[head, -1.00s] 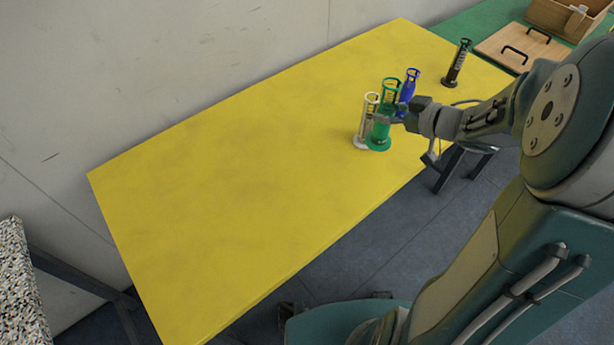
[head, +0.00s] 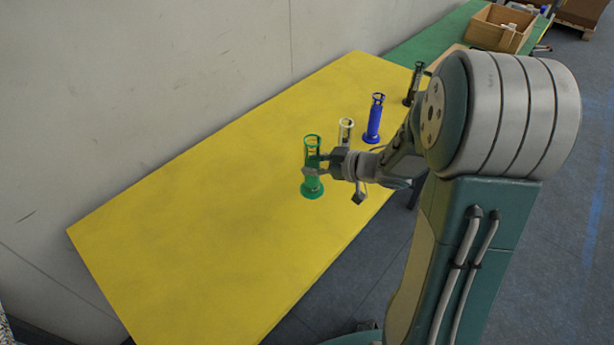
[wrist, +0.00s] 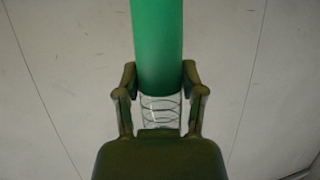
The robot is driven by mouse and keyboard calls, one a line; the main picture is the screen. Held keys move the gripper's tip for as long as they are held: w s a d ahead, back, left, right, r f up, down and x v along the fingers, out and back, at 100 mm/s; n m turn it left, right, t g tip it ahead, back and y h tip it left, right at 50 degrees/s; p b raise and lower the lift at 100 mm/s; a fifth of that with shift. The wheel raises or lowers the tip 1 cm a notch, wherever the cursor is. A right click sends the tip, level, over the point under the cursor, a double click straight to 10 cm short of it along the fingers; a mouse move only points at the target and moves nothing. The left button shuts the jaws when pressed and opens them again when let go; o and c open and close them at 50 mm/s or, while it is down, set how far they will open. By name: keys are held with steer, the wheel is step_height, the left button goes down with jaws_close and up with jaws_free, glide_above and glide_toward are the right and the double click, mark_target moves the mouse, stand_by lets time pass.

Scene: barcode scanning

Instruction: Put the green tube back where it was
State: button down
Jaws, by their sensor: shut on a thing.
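The green tube (head: 312,187) stands upright at the front of a row of tubes over the yellow table, with a wide round base. My gripper (head: 316,168) comes from the right and is shut on the tube at mid-height. I cannot tell whether its base touches the table. In the wrist view, the green tube (wrist: 158,42) runs up between the fingers of my gripper (wrist: 160,75), and a clear part with rings shows below the green. The white tube (head: 346,128) stands just behind to the right, partly hidden by my gripper.
A blue tube (head: 375,118) and a black tube (head: 413,84) stand farther back on the yellow table (head: 200,200). A wooden box (head: 500,28) is on the green table (head: 440,38) behind. The left part of the yellow table is clear.

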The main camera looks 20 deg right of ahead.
mark_target(306, 177)
steer(key=w+a+f, duration=0.1)
steer(key=w+f, duration=0.1)
steer(key=f, duration=0.1)
steer(key=shift+a, duration=0.35)
steer(key=f, duration=0.1)
steer(key=w+d+f, duration=0.1)
steer(key=f, duration=0.1)
steer(key=w+f, duration=0.1)
steer(key=f, duration=0.1)
steer(key=shift+d, duration=0.15)
steer(key=shift+a, duration=0.5)
steer(key=shift+d, duration=0.1)
steer(key=shift+c, duration=1.5)
jaws_free()
steer(key=shift+d+f, duration=0.1)
steer(key=shift+d, duration=0.05)
steer(key=shift+o, duration=0.5)
steer(key=shift+d, duration=0.2)
steer(key=shift+s, duration=0.1)
